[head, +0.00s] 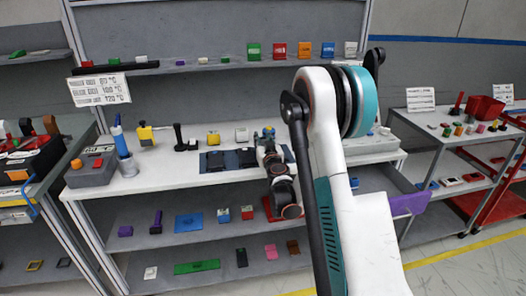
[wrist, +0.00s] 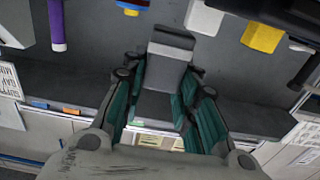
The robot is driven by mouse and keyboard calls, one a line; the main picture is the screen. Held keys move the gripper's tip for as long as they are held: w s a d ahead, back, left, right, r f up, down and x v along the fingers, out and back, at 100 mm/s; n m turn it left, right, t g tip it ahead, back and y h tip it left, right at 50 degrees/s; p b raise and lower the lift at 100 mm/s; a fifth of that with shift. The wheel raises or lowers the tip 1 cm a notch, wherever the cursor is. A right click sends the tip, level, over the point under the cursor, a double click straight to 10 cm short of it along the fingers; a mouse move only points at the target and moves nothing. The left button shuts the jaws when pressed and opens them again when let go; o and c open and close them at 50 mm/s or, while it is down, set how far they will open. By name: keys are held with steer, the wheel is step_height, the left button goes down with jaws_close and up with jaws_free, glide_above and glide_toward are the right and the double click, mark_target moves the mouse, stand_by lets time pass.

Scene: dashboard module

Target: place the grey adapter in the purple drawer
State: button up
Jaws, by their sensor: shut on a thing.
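In the wrist view my gripper (wrist: 160,95) has its teal-padded fingers closed around a grey block with a paler band, the grey adapter (wrist: 172,52). The adapter sticks out beyond the fingertips, and its lower part is hidden between them. In the head view I cannot make out the fingers or the adapter clearly; my arm covers much of the middle. The purple drawer (head: 409,203) shows by its purple front at the right end of the workbench, to the right of my arm. It is pulled out, and its inside is partly hidden by my arm.
The white workbench (head: 140,178) carries a grey box (head: 90,170) and several small tools. Coloured blocks stand on the shelf above, including a green one (head: 254,51). A separate rack (head: 440,140) stands at the right, with open floor in front.

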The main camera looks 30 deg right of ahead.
step_height(320, 180, down, 4)
steer(key=shift+b, duration=0.7)
steer(key=shift+r, duration=0.1)
steer(key=o, duration=1.1)
steer(key=shift+c, duration=0.2)
